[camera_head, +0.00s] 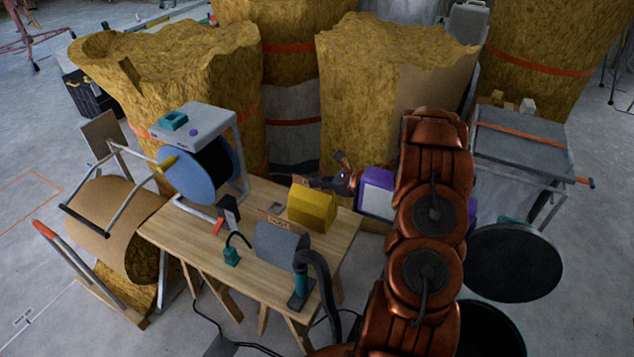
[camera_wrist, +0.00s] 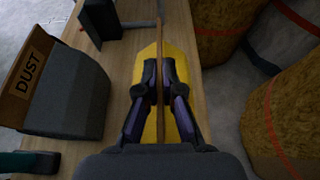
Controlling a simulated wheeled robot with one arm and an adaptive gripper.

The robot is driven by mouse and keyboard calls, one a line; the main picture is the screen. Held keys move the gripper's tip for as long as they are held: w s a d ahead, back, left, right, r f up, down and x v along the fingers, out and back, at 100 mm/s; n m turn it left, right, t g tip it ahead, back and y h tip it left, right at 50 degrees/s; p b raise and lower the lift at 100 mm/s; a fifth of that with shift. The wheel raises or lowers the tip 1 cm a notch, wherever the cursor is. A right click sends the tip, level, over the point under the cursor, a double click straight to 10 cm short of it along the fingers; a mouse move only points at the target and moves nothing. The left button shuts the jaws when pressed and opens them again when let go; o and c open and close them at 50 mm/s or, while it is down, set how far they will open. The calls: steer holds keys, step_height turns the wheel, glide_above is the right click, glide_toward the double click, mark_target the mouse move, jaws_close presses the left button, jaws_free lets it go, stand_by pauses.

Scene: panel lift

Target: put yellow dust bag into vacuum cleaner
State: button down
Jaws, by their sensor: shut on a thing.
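The yellow dust bag (camera_head: 312,206) is at the back right of the wooden table, on it or just above it; I cannot tell which. In the wrist view the bag (camera_wrist: 151,58) lies beneath my gripper (camera_wrist: 160,72), whose fingers are shut on the thin brown plate of the bag. In the head view my gripper (camera_head: 338,172) is behind and above the bag, partly hidden. The grey vacuum cleaner (camera_head: 280,242) stands at the front of the table, left of the bag. It also shows in the wrist view (camera_wrist: 70,92), with a brown plate marked DUST.
The wooden table (camera_head: 205,245) also bears a teal-handled tool with a black hose (camera_head: 300,285), a teal plug (camera_head: 232,256) and a dark block (camera_head: 229,212). A blue reel (camera_head: 190,178) stands at its left end. Large yellow insulation rolls (camera_head: 360,90) stand behind.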

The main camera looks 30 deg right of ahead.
steer(key=shift+f, duration=0.25)
steer(key=c, duration=1.3)
jaws_free()
steer(key=shift+r, duration=0.2)
